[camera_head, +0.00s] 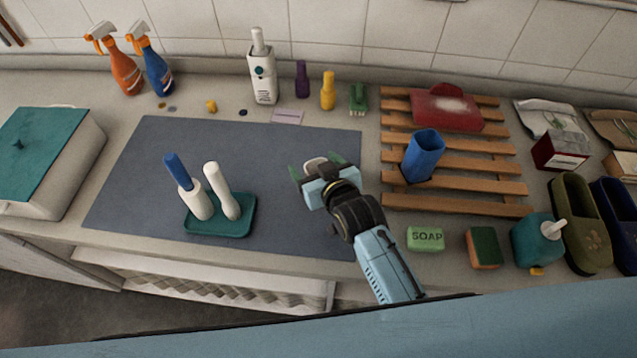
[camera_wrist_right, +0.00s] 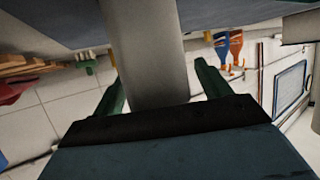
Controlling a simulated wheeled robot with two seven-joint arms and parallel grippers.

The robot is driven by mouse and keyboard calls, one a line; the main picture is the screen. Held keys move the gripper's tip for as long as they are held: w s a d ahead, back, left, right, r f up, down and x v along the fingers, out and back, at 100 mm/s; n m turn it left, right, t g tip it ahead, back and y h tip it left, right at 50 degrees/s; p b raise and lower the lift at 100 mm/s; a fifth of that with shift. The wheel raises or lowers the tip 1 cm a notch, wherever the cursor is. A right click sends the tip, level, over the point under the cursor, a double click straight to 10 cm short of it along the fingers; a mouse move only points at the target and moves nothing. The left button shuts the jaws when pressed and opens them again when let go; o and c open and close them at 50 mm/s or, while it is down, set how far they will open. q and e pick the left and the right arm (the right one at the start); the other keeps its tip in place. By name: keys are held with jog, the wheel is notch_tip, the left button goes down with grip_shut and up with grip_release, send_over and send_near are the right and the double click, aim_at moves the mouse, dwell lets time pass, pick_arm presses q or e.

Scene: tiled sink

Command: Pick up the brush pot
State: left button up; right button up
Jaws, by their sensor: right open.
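A pale cylindrical pot (camera_wrist_right: 145,50), which I take to be the brush pot, stands between the fingers of my right gripper (camera_head: 316,166). In the head view only a small whitish part of the pot (camera_head: 314,162) shows above the grey mat. In the right wrist view the green fingers of the gripper (camera_wrist_right: 160,68) are open, one on each side of the pot, with gaps visible. Much of the pot is hidden by the gripper in the head view. My left gripper is not in view.
A teal tray (camera_head: 246,226) holds white holders with a blue and a white handle, left on the mat (camera_head: 135,205). A wooden rack (camera_head: 455,165) with a blue cup (camera_head: 424,156) is right. Soap (camera_head: 425,239) and a sponge (camera_head: 484,248) lie near the front.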

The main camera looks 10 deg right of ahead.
jog(key=shift+w, duration=0.1)
jog(key=c, duration=1.4)
jog(key=shift+c, duration=0.2)
